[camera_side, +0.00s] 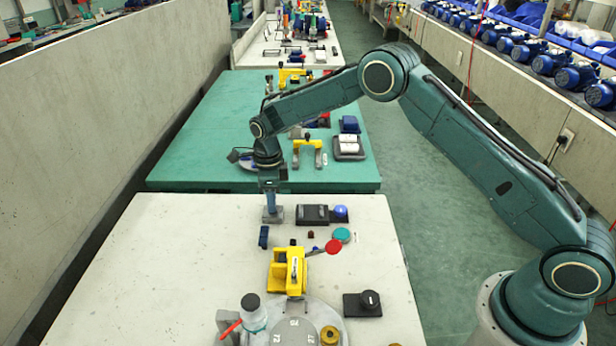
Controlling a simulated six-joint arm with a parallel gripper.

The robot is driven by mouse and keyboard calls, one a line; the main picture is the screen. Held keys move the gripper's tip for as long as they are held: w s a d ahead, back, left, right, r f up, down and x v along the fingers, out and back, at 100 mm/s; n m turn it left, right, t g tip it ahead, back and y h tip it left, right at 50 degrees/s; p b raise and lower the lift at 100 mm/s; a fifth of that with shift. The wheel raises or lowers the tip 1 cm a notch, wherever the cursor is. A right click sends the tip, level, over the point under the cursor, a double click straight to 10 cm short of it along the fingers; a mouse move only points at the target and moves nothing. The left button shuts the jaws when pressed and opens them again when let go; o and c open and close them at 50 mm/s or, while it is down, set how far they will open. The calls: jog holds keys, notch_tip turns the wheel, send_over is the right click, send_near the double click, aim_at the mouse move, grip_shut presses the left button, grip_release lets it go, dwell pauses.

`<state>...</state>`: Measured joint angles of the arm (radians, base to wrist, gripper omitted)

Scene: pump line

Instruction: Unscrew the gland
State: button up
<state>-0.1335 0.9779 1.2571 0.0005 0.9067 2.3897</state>
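My gripper (271,192) points straight down over the far part of the white table, left of centre. A small grey-blue upright piece (272,215) shows directly below it. I cannot tell whether this is part of the gripper or a separate thing, nor whether the fingers are open or shut. I cannot pick out the gland for sure. A yellow fixture (288,272) stands near the middle of the table, with a lever ending in a red knob (333,246). A brass-coloured ring (329,335) sits at the front, on a grey round plate (295,325) marked with numbers.
A white bottle with a dark cap (252,312) stands by the plate. A black block with a knob (362,303), a teal disc (342,235), a dark box (312,214) and a blue button (341,212) are also on the white table (150,270). Its left side is clear.

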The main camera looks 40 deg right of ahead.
jog(key=shift+f, duration=0.35)
dwell(0.3)
grip_shut()
dwell(0.4)
